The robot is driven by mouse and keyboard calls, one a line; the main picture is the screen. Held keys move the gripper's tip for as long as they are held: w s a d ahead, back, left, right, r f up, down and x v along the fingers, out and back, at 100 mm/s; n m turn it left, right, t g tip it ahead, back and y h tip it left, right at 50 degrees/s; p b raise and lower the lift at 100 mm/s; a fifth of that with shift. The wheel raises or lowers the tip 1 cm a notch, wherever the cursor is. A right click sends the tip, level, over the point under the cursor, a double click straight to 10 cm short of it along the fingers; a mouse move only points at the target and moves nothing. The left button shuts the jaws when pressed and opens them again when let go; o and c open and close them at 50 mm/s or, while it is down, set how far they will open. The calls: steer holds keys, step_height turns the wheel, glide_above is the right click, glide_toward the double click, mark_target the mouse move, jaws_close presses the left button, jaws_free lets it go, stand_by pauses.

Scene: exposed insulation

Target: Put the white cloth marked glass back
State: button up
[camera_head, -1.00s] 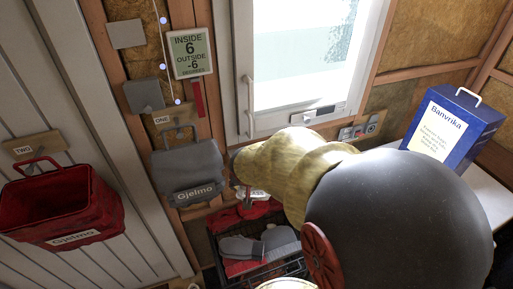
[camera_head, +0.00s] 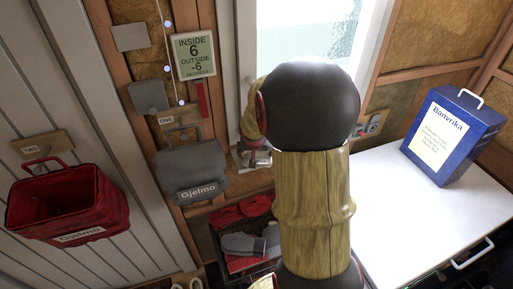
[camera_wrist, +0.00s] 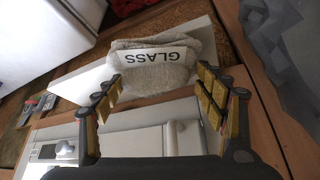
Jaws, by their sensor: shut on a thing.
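The white cloth (camera_wrist: 155,66) with the black word GLASS on a white label is at the fingertips of my gripper (camera_wrist: 160,90) in the wrist view. It is bunched up, and its label reads upside down there. My gripper is shut on the cloth, with one finger at each side of it. In the head view my arm largely hides the gripper, by the wall right of the grey Gjelmo bag (camera_head: 190,172); I cannot make out the cloth clearly there.
A red Gjelmo bag (camera_head: 68,205) hangs at left. A dark crate (camera_head: 238,262) with red and grey cloth things stands low under the wall. A blue Banvrika box (camera_head: 453,135) stands on the white worktop (camera_head: 430,215); its front is clear. The window is behind my arm.

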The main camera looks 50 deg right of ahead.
steer(key=w+d, duration=0.1)
steer(key=w+d+p, duration=0.1)
steer(key=d, duration=0.1)
steer(key=shift+w+d, duration=0.1)
steer(key=shift+w, duration=0.15)
steer(key=shift+f, duration=0.65)
steer(key=shift+s+f, duration=0.1)
steer(key=shift+f, duration=0.05)
steer(key=o, duration=1)
steer(key=shift+o, duration=0.2)
